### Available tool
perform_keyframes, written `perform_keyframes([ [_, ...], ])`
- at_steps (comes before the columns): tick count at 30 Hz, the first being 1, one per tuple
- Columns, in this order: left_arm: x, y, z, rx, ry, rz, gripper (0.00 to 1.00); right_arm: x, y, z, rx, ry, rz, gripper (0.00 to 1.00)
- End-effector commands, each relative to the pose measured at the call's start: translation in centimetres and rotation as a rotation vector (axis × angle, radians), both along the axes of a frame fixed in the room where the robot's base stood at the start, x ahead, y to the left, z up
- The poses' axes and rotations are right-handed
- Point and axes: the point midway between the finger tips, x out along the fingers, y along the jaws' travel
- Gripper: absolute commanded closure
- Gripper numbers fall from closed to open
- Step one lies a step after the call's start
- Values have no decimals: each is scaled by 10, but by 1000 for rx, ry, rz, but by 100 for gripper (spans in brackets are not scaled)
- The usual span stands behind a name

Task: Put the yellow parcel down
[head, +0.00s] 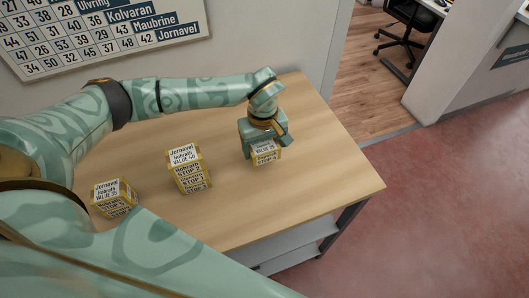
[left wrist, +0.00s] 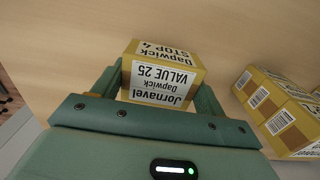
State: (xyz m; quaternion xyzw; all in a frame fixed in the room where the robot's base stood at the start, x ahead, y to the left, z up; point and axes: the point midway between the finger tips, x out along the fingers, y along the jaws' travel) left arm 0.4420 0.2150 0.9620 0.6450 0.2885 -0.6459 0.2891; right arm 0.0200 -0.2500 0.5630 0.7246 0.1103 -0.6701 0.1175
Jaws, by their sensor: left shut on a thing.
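The yellow parcel (head: 266,155) is in my left gripper (head: 265,142), over the right part of the wooden table. In the left wrist view the parcel (left wrist: 162,72) sits between the two fingers and carries white labels reading "Jornavel Dapwick VALUE 25" and "STOP 4". My left gripper (left wrist: 160,88) is shut on it from both sides. The parcel's underside is hidden, so I cannot tell whether it touches the table top. My right gripper is not in view.
The wooden table (head: 315,170) has free room right of the held parcel. A stack of yellow parcels (head: 188,168) stands left of it, and another yellow parcel (head: 113,197) stands farther left. The front edge is close below. A number chart (head: 100,30) hangs on the wall.

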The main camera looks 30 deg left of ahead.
Motion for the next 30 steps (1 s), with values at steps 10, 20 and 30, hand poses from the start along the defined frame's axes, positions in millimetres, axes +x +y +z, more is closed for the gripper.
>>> perform_keyframes([
  [10,8,2,-38,-2,3,1,58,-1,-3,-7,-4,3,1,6],
  [20,9,3,-42,1,-2,1,58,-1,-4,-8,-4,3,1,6],
  [30,9,2,-43,1,-1,1,6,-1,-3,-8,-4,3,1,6],
])
